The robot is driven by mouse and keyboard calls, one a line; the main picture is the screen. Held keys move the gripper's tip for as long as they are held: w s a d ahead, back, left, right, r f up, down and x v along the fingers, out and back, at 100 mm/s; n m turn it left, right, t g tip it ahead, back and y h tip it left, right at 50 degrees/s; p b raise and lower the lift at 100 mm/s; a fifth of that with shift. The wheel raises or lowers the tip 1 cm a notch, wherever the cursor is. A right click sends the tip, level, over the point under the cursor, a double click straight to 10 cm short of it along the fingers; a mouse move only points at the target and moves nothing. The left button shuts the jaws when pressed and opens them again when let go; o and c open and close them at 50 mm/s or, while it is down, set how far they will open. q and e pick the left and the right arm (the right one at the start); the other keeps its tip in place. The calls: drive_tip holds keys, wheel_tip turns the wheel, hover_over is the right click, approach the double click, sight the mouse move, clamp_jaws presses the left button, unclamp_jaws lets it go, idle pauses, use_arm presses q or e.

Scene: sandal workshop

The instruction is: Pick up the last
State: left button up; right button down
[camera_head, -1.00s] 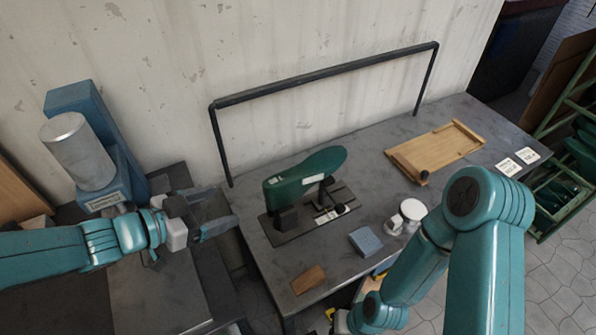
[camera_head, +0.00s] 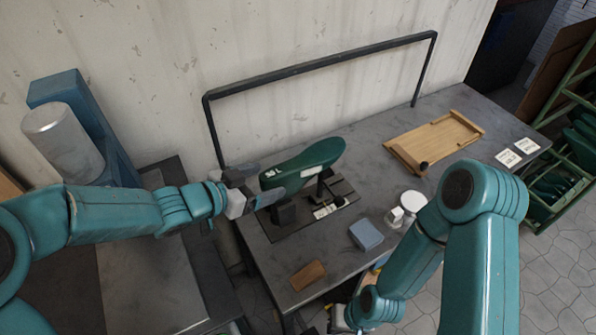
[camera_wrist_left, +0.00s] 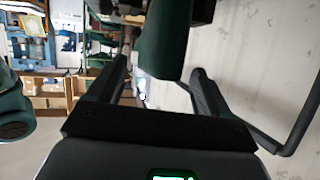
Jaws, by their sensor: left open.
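The last (camera_head: 310,161) is a dark green foot-shaped form with a white label on its side. It sits raised on a dark stand (camera_head: 336,190) on the grey bench, its narrower end toward me at the left. My left gripper (camera_head: 269,181) is open at that left end, one finger on each side. In the left wrist view the green last (camera_wrist_left: 165,38) reaches in between the two open fingers (camera_wrist_left: 160,68); I cannot tell whether they touch it. My right arm runs down to the bottom edge, and its gripper is too hidden to read.
On the bench (camera_head: 375,165) are a wooden tray (camera_head: 432,142), a blue block (camera_head: 366,235), a brown block (camera_head: 308,275), a white round-topped item (camera_head: 413,202) and white cards (camera_head: 508,158). A dark rail (camera_head: 320,68) stands behind. A green rack (camera_head: 562,170) is at the right.

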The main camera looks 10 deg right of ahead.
use_arm(q)
drive_tip(key=x, duration=0.3)
drive_tip(key=shift+w+d+f, duration=0.1)
drive_tip(key=shift+w+d, duration=0.1)
drive_tip(key=shift+d, duration=0.15)
drive_tip(key=c, duration=1.2)
drive_tip(key=shift+c, duration=0.2)
wheel_tip(320, 180, up, 20)
drive_tip(key=p, duration=0.9)
drive_tip(key=shift+s, duration=0.1)
clamp_jaws()
